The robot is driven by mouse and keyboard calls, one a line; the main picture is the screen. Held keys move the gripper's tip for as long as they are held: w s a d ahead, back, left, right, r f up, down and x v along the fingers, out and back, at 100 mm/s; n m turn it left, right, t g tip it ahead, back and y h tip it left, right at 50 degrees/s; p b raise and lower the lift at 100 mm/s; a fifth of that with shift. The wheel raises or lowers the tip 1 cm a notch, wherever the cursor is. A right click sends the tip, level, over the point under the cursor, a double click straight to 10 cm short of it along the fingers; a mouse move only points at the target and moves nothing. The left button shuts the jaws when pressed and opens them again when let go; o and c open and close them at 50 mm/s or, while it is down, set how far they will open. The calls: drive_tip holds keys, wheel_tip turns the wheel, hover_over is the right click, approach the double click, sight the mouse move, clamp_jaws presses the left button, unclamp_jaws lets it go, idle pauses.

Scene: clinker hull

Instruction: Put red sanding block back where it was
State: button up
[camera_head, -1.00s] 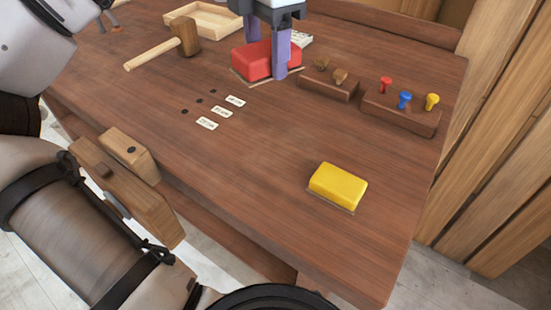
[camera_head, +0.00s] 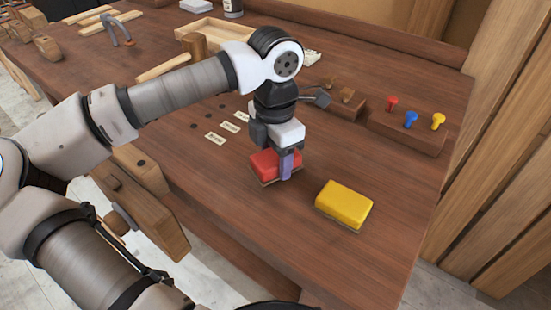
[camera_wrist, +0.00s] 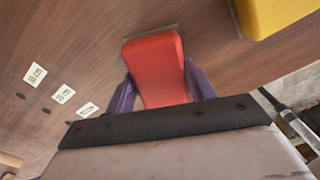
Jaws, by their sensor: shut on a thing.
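The red sanding block (camera_head: 266,163) is between the purple fingers of my gripper (camera_head: 289,166), in the middle front of the bench, left of the yellow block. My gripper points down and is shut on it. In the wrist view the red block (camera_wrist: 158,65) lies between both fingers (camera_wrist: 160,88), with its dark base edge showing at the far end. I cannot tell whether its base touches the bench top. The yellow sanding block (camera_head: 344,204) rests on the bench to the right; part of it shows in the wrist view (camera_wrist: 275,12).
A rack with red, blue and yellow pegs (camera_head: 408,130) stands at the back right. Small paper labels (camera_head: 216,139) and dark holes lie left of my gripper. The bench's right edge is near the yellow block.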

sight(275, 155)
drive_tip(key=shift+f, duration=0.8)
drive_tip(key=shift+f, duration=0.1)
drive_tip(key=shift+f+b, duration=0.15)
drive_tip(key=shift+b, duration=0.15)
drive_tip(key=o, duration=1)
drive_tip(key=shift+o, duration=0.2)
drive_tip(key=shift+r, duration=0.25)
wheel_tip(275, 155, up, 12)
drive_tip(key=shift+b, duration=0.4)
